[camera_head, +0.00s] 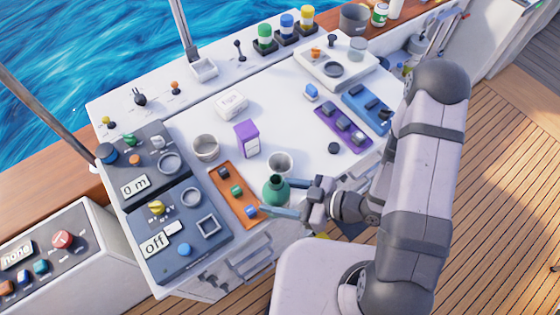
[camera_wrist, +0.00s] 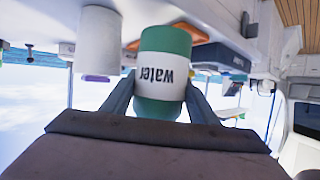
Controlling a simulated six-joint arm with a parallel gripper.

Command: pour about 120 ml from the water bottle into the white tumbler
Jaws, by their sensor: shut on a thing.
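The water bottle (camera_head: 276,190) is green with a white band reading "water" in the wrist view (camera_wrist: 163,72). My gripper (camera_head: 284,199) is shut on it, one finger on each side, as the wrist view also shows (camera_wrist: 160,98). The bottle looks about upright; I cannot tell whether its base touches the console. The white tumbler (camera_head: 279,163) stands open-topped just behind the bottle in the head view. In the wrist view it is the plain white cylinder (camera_wrist: 99,42) left of the bottle, apart from it. The tumbler's inside is too small to read for water.
An orange tray (camera_head: 222,182) with small blocks lies left of the bottle. A purple box (camera_head: 247,139) and a pale round pot (camera_head: 206,148) stand beyond. Dark control panels (camera_head: 185,215) lie at the left. The white console top (camera_head: 295,115) is clear behind the tumbler.

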